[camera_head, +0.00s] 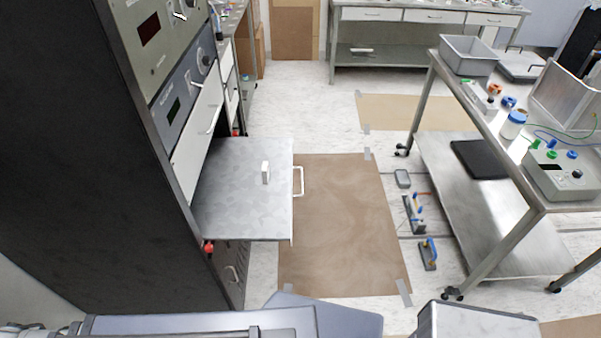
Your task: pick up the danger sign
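I cannot make out a danger sign anywhere in the camera_head view. A small white upright block (265,172) stands on a pulled-out metal drawer or shelf (240,205) of the dark cabinet at left; I cannot tell what it is. Neither of my grippers is in view.
The dark cabinet (80,150) fills the left side, and its pulled-out shelf with a white handle (299,181) juts over a taped brown floor sheet (345,230). Small tools (415,213) lie on the floor. A wheeled metal cart (485,130) stands at right, a bench (400,30) behind.

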